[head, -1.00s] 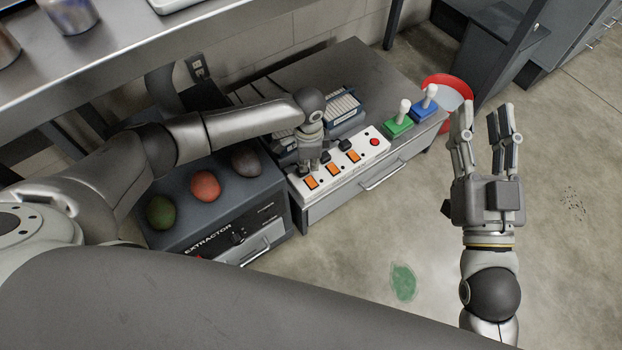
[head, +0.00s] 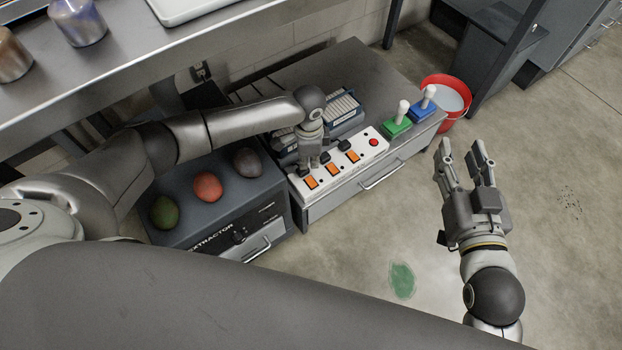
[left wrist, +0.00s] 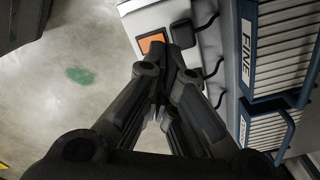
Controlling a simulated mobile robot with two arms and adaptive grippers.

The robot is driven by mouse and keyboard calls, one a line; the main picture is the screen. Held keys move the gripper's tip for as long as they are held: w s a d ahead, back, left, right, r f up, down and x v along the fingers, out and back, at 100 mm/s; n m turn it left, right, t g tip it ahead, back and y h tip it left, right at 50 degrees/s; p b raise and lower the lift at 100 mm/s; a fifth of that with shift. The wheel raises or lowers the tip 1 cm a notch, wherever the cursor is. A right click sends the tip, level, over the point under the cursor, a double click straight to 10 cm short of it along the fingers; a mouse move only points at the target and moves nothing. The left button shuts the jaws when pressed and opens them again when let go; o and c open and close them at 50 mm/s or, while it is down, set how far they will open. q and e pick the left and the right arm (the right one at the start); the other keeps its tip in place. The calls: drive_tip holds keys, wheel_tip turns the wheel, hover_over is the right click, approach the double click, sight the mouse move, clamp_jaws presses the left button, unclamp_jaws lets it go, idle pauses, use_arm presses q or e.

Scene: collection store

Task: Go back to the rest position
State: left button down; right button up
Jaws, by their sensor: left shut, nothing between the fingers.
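A white power strip (head: 342,172) lies along the front edge of the low cabinet, with orange switches and a red button (head: 373,142). The left orange switch (head: 311,183) is at its left end; no LAMP marking is legible. My left gripper (head: 302,171) points down at that end, just beside the left switch, its fingers together and empty. In the left wrist view an orange switch (left wrist: 152,43) and a black plug (left wrist: 182,33) show beyond the fingers (left wrist: 160,115). I cannot tell whether the fingertips touch the strip. My right gripper (head: 463,150) is open and empty over the floor.
A grey extractor (head: 215,220) with coloured domes stands left of the strip. Blue filter boxes (head: 347,122) lie behind it. Green (head: 398,124) and blue (head: 424,109) joystick-like blocks stand right of it. A red bucket (head: 459,82) is on the floor. A metal shelf (head: 190,45) overhangs at upper left.

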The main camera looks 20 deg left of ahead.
use_arm(q)
drive_tip(key=shift+r, duration=0.1)
use_arm(e)
drive_tip(key=shift+s+d+f+g, duration=0.1)
drive_tip(key=shift+s+f+g, duration=0.05)
drive_tip(key=shift+f+g, duration=0.3)
use_arm(q)
drive_tip(key=shift+d, duration=0.1)
